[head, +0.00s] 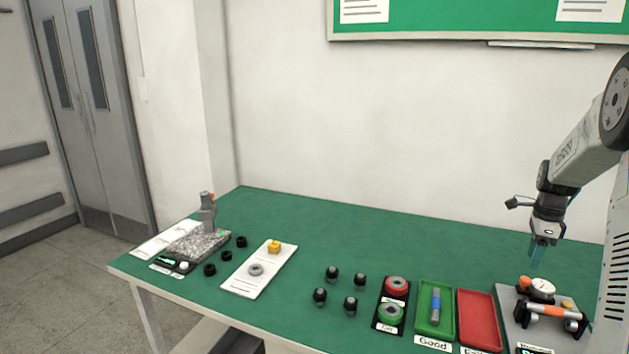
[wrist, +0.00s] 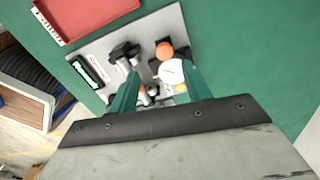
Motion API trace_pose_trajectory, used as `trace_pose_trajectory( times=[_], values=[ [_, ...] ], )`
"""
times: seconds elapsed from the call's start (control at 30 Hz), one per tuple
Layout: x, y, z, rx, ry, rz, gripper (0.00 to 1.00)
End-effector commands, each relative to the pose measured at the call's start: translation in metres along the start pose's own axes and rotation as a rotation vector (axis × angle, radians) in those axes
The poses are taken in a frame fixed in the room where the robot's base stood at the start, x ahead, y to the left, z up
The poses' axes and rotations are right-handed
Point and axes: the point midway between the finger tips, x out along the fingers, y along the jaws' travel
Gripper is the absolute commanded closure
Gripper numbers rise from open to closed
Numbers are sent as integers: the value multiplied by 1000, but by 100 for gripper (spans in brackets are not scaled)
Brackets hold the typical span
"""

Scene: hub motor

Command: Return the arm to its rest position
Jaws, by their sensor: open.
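My gripper (head: 538,248) hangs from my arm at the right of the head view, fingers pointing down, above the gauge fixture (head: 510,318) with its round white dial (head: 542,286). In the wrist view my gripper (wrist: 158,92) shows two teal fingers set apart with no held object between them. The fixture plate (wrist: 88,52) lies below them, with the dial (wrist: 172,72) and an orange knob (wrist: 164,50) near the right finger. I cannot tell the exact height of the fingers over the fixture.
A red tray (head: 480,318) and a green tray (head: 450,328) holding a grey and blue cylinder (head: 435,305) are left of the fixture. Several black knobs (head: 332,273) stand mid-table. A granite stand (head: 207,215) is far left. The green table (head: 330,225) is clear at the back.

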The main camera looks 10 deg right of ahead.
Motion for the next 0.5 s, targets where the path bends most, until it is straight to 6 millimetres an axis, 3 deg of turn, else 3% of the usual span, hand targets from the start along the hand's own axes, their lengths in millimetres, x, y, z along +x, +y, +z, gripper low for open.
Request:
trace_pose_trajectory(
  times=[0.07, 0.17, 0.37, 0.5],
  values=[
    [11, 19, 0, -132, -4, 49, 51],
    [5, 49, 7, -328, -14, 87, 51],
    [-30, 125, 46, -780, -36, 124, 51],
    [-59, 189, 76, -1107, -47, 129, 51]
  ],
)
